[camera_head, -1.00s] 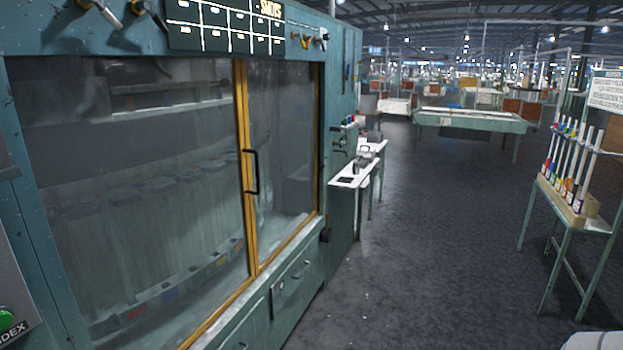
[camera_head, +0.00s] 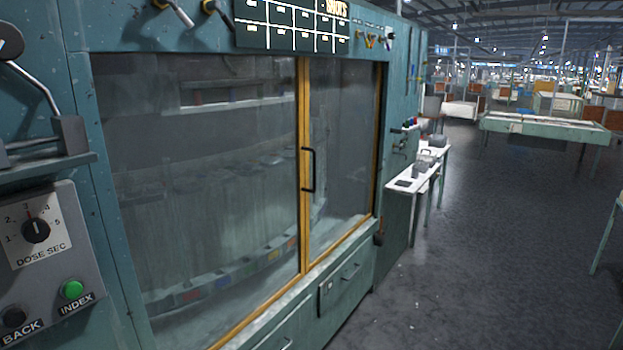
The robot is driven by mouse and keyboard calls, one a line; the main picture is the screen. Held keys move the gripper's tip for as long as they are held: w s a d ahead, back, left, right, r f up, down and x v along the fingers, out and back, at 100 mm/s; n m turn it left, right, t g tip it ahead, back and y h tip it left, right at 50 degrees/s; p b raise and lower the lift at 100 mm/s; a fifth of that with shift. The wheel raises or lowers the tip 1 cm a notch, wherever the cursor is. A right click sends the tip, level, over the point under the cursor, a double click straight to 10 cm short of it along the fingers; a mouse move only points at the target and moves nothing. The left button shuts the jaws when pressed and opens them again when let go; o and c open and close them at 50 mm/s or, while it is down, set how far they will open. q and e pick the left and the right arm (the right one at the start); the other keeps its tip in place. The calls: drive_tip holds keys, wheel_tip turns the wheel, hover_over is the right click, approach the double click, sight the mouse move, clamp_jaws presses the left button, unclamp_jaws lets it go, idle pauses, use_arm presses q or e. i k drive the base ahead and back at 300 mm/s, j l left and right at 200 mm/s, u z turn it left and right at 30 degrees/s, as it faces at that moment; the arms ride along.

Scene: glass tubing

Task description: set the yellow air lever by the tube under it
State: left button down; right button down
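Two brass-bodied levers, one pale-handled (camera_head: 174,10) and one dark-handled (camera_head: 217,16), are cut off by the top edge of the head view, above the glass front of a large teal cabinet. A smaller yellow handle (camera_head: 370,41) is among several small handles right of the dark shot board. I cannot tell which of these is the yellow air lever. No glass tube is clearly seen under any of them. Neither of my grippers is in view.
The teal cabinet has glass doors (camera_head: 200,190) with a yellow frame. A control box (camera_head: 45,260) with a dose dial and a green INDEX button is at left. A white side table (camera_head: 418,178) stands beyond the cabinet. Open dark floor (camera_head: 480,250) lies to the right.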

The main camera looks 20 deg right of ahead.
sight(363, 33)
drive_tip(key=i+l, duration=0.5)
drive_tip(key=i+l+z, duration=0.1)
drive_tip(key=i+l, duration=0.35)
drive_tip(key=i, duration=0.2)
drive_tip(key=i+l, duration=0.25)
drive_tip(key=i, duration=0.2)
drive_tip(key=i+l, duration=0.25)
drive_tip(key=i, duration=0.2)
drive_tip(key=i+l, duration=0.25)
drive_tip(key=i, duration=0.15)
drive_tip(key=i+l, duration=0.25)
drive_tip(key=i, duration=0.2)
drive_tip(key=l+z, duration=0.05)
